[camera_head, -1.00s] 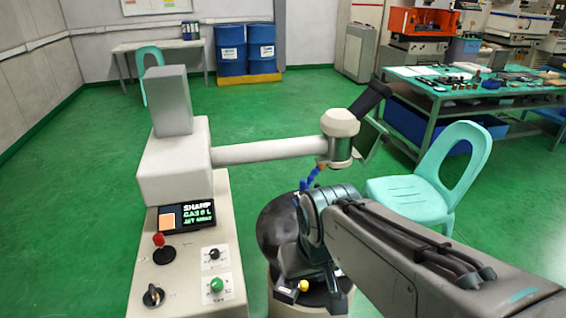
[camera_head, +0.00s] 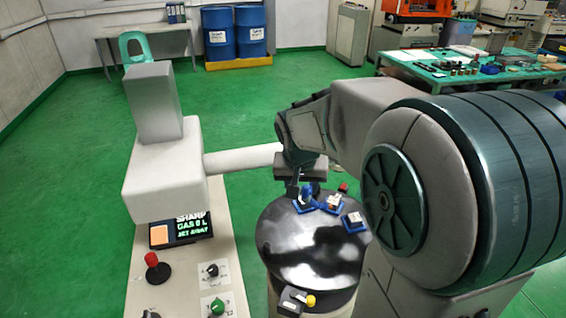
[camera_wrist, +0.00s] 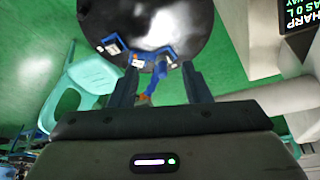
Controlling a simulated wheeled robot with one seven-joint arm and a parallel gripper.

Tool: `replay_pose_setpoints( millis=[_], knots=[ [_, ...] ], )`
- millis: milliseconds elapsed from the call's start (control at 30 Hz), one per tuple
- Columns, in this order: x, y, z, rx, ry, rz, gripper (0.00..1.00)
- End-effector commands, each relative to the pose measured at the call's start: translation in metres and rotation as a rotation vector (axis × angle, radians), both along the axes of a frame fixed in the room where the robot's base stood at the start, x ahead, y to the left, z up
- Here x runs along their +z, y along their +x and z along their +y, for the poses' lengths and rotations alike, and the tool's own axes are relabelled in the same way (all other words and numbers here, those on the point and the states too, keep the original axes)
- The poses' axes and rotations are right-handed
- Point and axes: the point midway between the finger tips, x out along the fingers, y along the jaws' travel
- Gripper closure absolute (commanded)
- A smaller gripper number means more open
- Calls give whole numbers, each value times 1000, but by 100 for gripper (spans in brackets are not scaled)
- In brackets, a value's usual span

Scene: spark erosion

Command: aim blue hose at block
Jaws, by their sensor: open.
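The blue hose (camera_head: 306,194) is a short segmented piece near the back of the black round table, just below my gripper (camera_head: 297,183). In the wrist view the blue hose (camera_wrist: 155,80) shows between the two open fingers of my gripper (camera_wrist: 160,86), nearer the left one, with an orange part at its lower end. I cannot tell whether a finger touches it. Small pale blocks sit on blue bases on the table: one block (camera_head: 333,201) is close right of the hose, another block (camera_head: 354,219) is further right and nearer. Which block is meant is not clear.
The glossy black round table (camera_head: 300,250) has bare room in front of the blocks. A beige machine (camera_head: 165,175) stands left, its horizontal arm (camera_head: 240,160) reaching toward my gripper. A control panel (camera_head: 190,285) with knobs is front left. A turquoise chair (camera_wrist: 85,80) is beside the table.

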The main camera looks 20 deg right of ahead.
Motion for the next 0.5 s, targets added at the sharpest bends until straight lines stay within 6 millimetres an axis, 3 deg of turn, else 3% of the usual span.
replay_pose_setpoints(
  millis=[33,200,333,500],
  knots=[
    [-3,21,-8,-38,-1,-4,57],
    [-15,71,-28,-146,2,-41,57],
    [-23,92,-37,-192,6,-59,57],
    [-31,103,-42,-214,8,-67,57]
  ],
)
